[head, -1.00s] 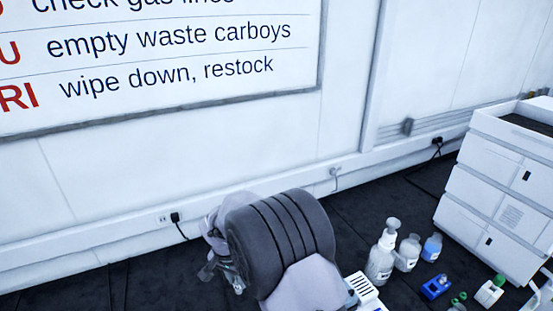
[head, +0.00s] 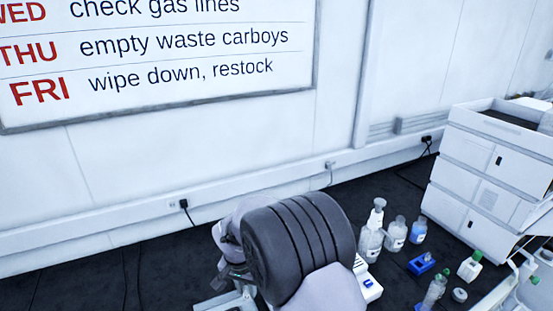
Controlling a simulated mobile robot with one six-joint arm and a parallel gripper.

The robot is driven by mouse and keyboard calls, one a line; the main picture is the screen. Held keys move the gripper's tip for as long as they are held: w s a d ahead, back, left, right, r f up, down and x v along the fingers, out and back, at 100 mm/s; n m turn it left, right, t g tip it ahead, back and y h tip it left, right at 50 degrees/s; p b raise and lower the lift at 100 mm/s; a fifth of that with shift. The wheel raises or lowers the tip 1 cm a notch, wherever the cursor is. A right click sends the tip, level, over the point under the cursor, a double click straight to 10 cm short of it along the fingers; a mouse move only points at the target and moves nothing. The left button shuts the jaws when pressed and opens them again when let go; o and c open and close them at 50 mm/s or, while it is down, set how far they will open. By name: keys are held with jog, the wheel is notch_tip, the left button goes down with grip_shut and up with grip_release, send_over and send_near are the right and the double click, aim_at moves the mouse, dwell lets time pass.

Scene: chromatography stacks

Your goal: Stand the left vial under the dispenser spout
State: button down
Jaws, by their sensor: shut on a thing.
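My gripper (head: 232,268) shows in the head view at the left of my dark, ribbed wrist, which hides most of it. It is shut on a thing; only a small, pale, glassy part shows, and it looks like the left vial. Whether it is upright or tilted I cannot tell. I cannot make out the dispenser spout. A white frame-like piece (head: 230,300) shows just below my gripper at the bottom edge; I cannot tell whether the two touch.
Right of my arm stand a white device (head: 370,289), a pump bottle (head: 371,238), two smaller bottles (head: 395,236) (head: 418,231), a blue tape dispenser (head: 421,264), a green-capped white container (head: 470,267) and a clear green-capped bottle (head: 435,292). A white instrument stack (head: 482,180) rises at the right.

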jog(key=s+d+f+n+b, duration=0.1)
jog(key=s+d+f+b, duration=0.2)
jog(key=d, duration=0.4)
jog(key=s+d+f+n+b, duration=0.1)
jog(key=s+d+f+b, duration=0.2)
jog(key=d+b, duration=0.3)
jog(key=s+d+f+n+b, duration=0.1)
jog(key=s+d+f+b, duration=0.2)
jog(key=d, duration=0.6)
jog(key=shift+s+f+b, duration=0.3)
jog(key=shift+f+b, duration=0.25)
jog(key=shift+b, duration=0.6)
jog(key=shift+d, duration=0.1)
